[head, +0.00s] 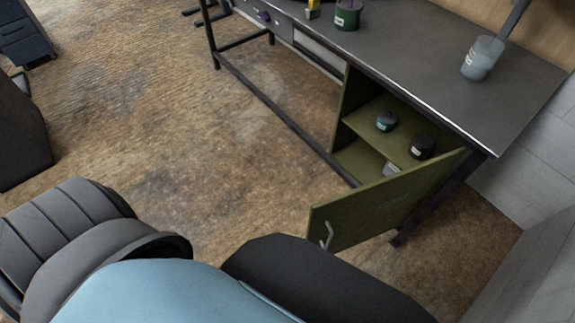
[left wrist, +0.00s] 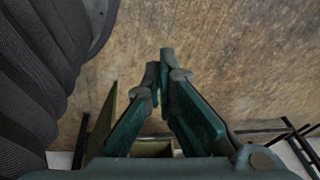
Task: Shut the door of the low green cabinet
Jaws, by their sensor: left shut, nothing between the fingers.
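The low green cabinet (head: 346,110) stands under the workbench in the head view. Its green door (head: 385,203) is swung wide open, hinged at the right side. A pale handle (head: 326,236) is near the door's free left end. My left gripper (left wrist: 162,64) shows only in the left wrist view, its two fingers shut with nothing between them. Behind the fingers in that view, a green panel (left wrist: 108,114), seemingly the door, stands at the lower left. Part of the cabinet (left wrist: 154,148) shows between and beyond the fingers. My right gripper is not in view.
A dark workbench (head: 440,85) with metal legs stands above the cabinet; a glass jar (head: 482,58) and a green pot (head: 348,14) stand on it. Jars (head: 386,120) sit on the cabinet shelf. A pale wall is at right.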

